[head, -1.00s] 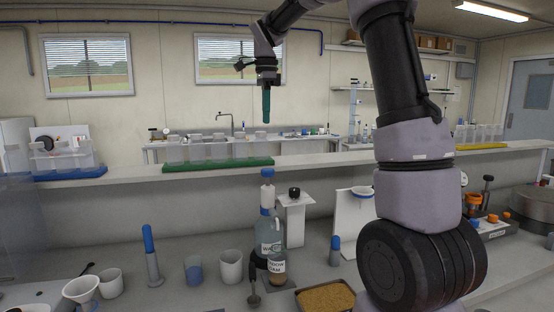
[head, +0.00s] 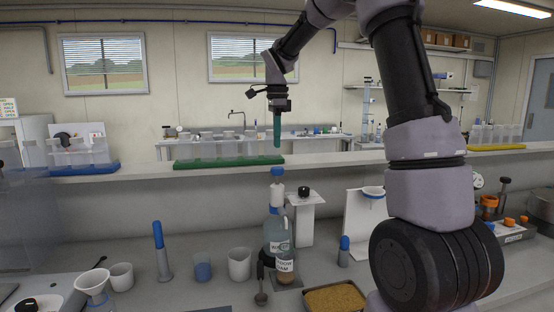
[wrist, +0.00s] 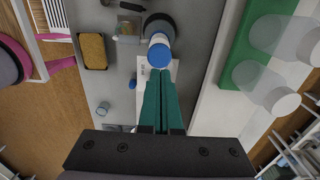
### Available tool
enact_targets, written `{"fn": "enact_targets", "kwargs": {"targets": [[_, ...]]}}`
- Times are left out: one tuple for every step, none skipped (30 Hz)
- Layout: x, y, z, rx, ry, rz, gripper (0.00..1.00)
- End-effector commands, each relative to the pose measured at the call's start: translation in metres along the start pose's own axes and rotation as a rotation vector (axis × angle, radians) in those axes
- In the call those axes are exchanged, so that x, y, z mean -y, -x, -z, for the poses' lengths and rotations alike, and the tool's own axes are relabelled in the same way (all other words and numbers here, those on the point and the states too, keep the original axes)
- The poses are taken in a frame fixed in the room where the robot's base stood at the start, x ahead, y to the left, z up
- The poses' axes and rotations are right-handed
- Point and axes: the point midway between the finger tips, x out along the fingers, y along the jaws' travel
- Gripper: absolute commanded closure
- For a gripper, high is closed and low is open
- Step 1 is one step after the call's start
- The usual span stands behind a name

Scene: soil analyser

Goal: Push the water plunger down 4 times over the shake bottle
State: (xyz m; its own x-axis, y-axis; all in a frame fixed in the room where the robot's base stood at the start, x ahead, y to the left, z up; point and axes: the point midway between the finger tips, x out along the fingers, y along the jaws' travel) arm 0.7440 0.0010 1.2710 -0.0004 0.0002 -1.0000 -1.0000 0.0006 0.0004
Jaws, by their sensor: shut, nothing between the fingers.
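The water plunger (head: 277,172) is a blue cap on a white neck atop the clear water bottle (head: 276,230). Its round blue top also shows in the wrist view (wrist: 159,54). The shake bottle (head: 284,272), labelled and holding brown soil, stands in front of the water bottle and partly overlaps it. My gripper (head: 277,152) points straight down just above the plunger, its green fingers shut and empty. In the wrist view the fingertips (wrist: 160,72) overlap the near edge of the blue cap; I cannot tell whether they touch it.
A soil tray (head: 334,298) lies to the right front. A white stand (head: 302,220) is just right of the bottle. Beakers (head: 239,264) and a blue-topped tool (head: 160,250) stand to the left. A raised shelf with a green rack (head: 190,164) runs behind.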

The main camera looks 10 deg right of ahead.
Motion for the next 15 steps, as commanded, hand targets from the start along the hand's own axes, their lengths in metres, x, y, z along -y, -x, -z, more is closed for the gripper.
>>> {"fn": "enact_targets", "kwargs": {"targets": [[-0.001,-0.012,0.0,0.0,0.001,-0.004,1.0],[-0.001,-0.018,0.0,0.0,0.001,-0.004,1.0],[-0.001,-0.025,0.0,0.0,0.0,-0.004,1.0],[0.0,-0.03,0.0,-0.001,0.001,-0.003,1.0],[-0.001,-0.036,0.001,-0.001,0.001,-0.004,1.0],[0.0,-0.042,0.001,0.0,0.0,-0.003,1.0],[0.0,-0.045,0.001,0.0,-0.001,-0.003,1.0],[0.0,-0.049,0.0,0.0,0.0,-0.002,1.0],[0.0,-0.053,0.0,0.0,0.001,-0.002,1.0],[0.0,-0.056,0.0,0.0,0.001,-0.002,1.0],[0.0,-0.058,0.0,0.0,0.001,-0.001,1.0],[0.0,-0.06,0.0,0.0,0.001,0.0,1.0],[0.0,-0.061,0.0,0.0,0.001,0.0,1.0],[0.0,-0.062,0.0,0.0,0.0,0.0,1.0],[0.0,-0.063,0.0,0.0,0.0,0.0,1.0]]}}
